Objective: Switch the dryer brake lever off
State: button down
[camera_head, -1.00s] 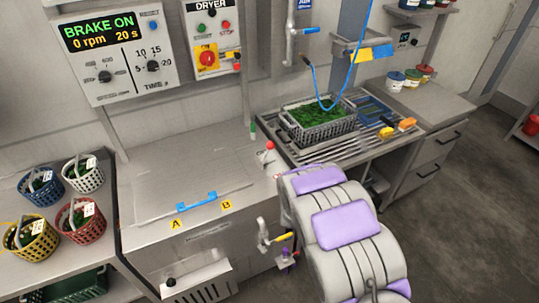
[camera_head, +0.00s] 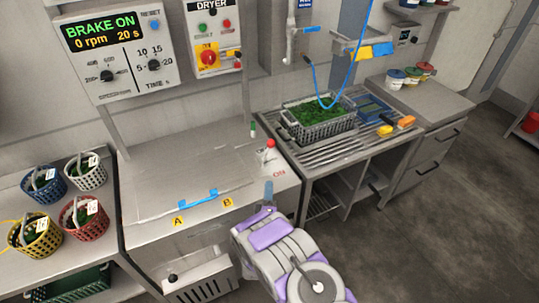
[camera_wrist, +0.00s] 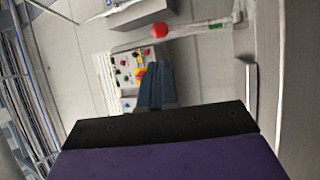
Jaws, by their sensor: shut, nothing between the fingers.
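The brake lever (camera_head: 266,155) stands at the right end of the dryer's steel top (camera_head: 170,165), with a red ball knob (camera_head: 270,143) on a thin stem. A red "ON" label shows on the plate just in front of it. In the wrist view the red knob (camera_wrist: 159,30) is just beyond my fingertips. My gripper (camera_head: 268,184) is in front of and below the lever, apart from it, with grey-blue fingers pointing up towards it. The fingers (camera_wrist: 155,64) are together and empty in the wrist view. The display (camera_head: 99,31) reads "BRAKE ON", "0 rpm 20 s".
A blue lid handle (camera_head: 198,199) lies left of my gripper. A basket of greens (camera_head: 322,126) stands on the slatted drain rack to the right. Several small baskets (camera_head: 85,218) stand at left. The dryer control box (camera_head: 212,38) is on the wall behind.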

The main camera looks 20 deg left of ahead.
aim_at(270, 147)
jog(key=shift+w, duration=0.1)
jog(key=b+x, duration=0.2)
jog(key=x, duration=1.1)
jog(key=shift+w+a+b, duration=0.2)
jog(key=shift+w+b, duration=0.15)
jog(key=shift+r, duration=0.2)
